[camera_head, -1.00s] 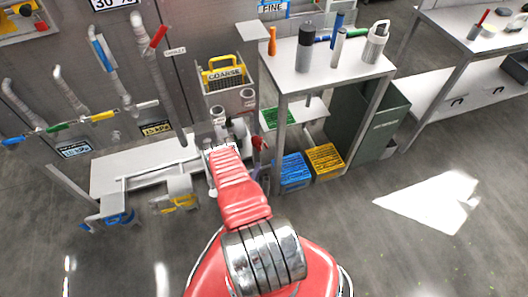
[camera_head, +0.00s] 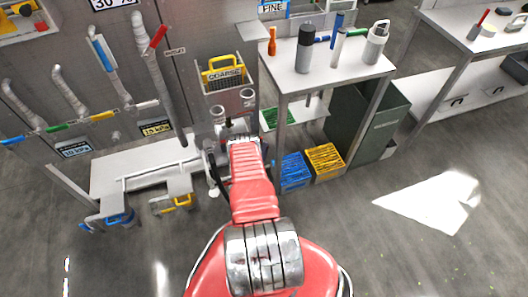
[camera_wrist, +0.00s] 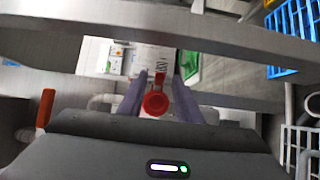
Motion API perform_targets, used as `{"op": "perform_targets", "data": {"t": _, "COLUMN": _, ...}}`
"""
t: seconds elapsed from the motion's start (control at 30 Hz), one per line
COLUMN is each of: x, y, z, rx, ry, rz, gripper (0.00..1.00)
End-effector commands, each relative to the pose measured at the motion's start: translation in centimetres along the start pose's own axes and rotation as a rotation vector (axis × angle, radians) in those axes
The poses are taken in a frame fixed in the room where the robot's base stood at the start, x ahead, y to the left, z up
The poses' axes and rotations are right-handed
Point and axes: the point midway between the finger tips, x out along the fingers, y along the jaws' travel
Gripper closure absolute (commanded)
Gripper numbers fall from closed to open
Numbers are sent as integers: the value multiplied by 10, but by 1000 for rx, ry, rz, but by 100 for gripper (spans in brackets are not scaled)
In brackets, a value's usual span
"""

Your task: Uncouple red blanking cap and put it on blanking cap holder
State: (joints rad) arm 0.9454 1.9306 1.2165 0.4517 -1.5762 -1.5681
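In the wrist view a round red part with a narrow tab, which looks like the red blanking cap (camera_wrist: 155,104), shows between the two grey-purple fingers of my gripper (camera_wrist: 161,75). The fingers are apart, with a gap showing on each side of the red part. I cannot tell how deep the cap lies beyond the fingers. In the head view my red arm reaches toward the wall bench (camera_head: 140,165) and hides the cap and fingers. I cannot make out the blanking cap holder for sure.
A grey rail (camera_wrist: 170,22) crosses the top of the wrist view, close to my gripper. A red handle (camera_wrist: 46,107) stands at its left. A table (camera_head: 330,75) with bottles stands right of my arm, with blue (camera_head: 294,172) and yellow (camera_head: 325,160) crates below. Floor at right is open.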

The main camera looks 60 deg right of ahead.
Motion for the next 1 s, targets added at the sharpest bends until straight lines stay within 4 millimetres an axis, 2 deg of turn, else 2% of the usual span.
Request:
{"op": "perform_targets", "data": {"t": 0.27, "x": 1, "y": 0, "z": 0, "rx": 0, "ry": 1, "rz": -1, "gripper": 69}}
{"op": "perform_targets", "data": {"t": 0.7, "x": 0, "y": 0, "z": 0, "rx": 0, "ry": 1, "rz": -2, "gripper": 100}}
{"op": "perform_targets", "data": {"t": 1.0, "x": 1, "y": -1, "z": 0, "rx": -1, "ry": 7, "rz": -4, "gripper": 100}}
